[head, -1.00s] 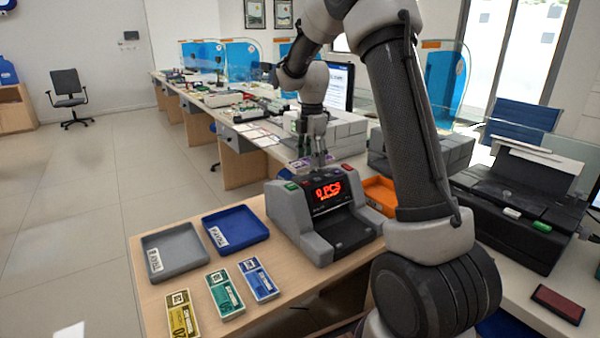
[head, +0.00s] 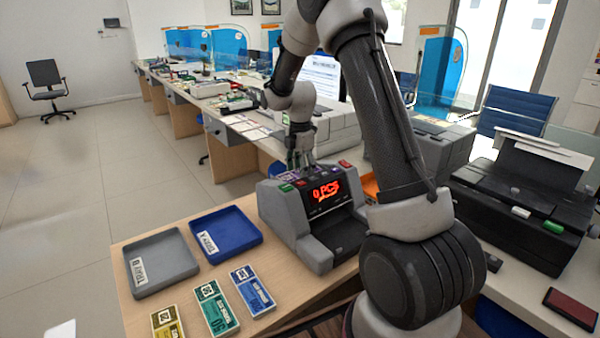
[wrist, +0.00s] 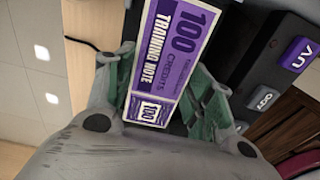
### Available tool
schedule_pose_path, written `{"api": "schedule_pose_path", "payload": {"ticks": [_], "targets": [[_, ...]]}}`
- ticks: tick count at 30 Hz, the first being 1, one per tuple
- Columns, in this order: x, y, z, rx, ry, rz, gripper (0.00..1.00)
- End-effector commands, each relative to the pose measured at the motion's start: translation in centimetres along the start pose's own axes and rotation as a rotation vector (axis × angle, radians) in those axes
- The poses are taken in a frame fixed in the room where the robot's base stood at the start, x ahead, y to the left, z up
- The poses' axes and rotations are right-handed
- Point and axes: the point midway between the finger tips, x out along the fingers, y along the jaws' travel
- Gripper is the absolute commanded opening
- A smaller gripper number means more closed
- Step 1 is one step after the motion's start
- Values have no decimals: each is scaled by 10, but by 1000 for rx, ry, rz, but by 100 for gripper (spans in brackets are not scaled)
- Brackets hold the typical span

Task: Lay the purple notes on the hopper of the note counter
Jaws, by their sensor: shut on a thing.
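The purple notes (wrist: 172,60), marked 100 and "training note", lie between the fingers of my gripper (wrist: 178,95) in the wrist view. My gripper is shut on them. In the head view my gripper (head: 300,160) is at the top rear of the note counter (head: 285,215), pointing down, and only a sliver of purple shows there. The counter is grey and black with a red display reading 0 PCS. Its dark top lies below the notes in the wrist view, with a purple UV key (wrist: 298,54). I cannot tell whether the notes touch the hopper.
A grey tray (head: 160,262) and a blue tray (head: 228,232) lie left of the counter. Yellow (head: 167,323), green (head: 216,305) and blue (head: 252,290) note bundles lie in front. An orange tray (head: 370,186) is behind my arm. A black printer (head: 515,215) stands at right.

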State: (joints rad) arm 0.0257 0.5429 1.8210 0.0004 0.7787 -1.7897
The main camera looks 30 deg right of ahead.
Motion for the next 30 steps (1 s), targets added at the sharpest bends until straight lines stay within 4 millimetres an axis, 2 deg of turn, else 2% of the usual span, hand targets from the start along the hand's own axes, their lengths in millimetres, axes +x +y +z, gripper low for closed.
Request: {"api": "schedule_pose_path", "payload": {"ticks": [2,11,12,15,26,30], "targets": [[7,0,0,0,0,0,28],[9,0,0,0,0,1,28],[10,0,0,0,0,1,55],[9,0,0,0,0,1,73],[7,0,0,0,0,1,75],[-8,1,0,0,-1,4,75]]}}
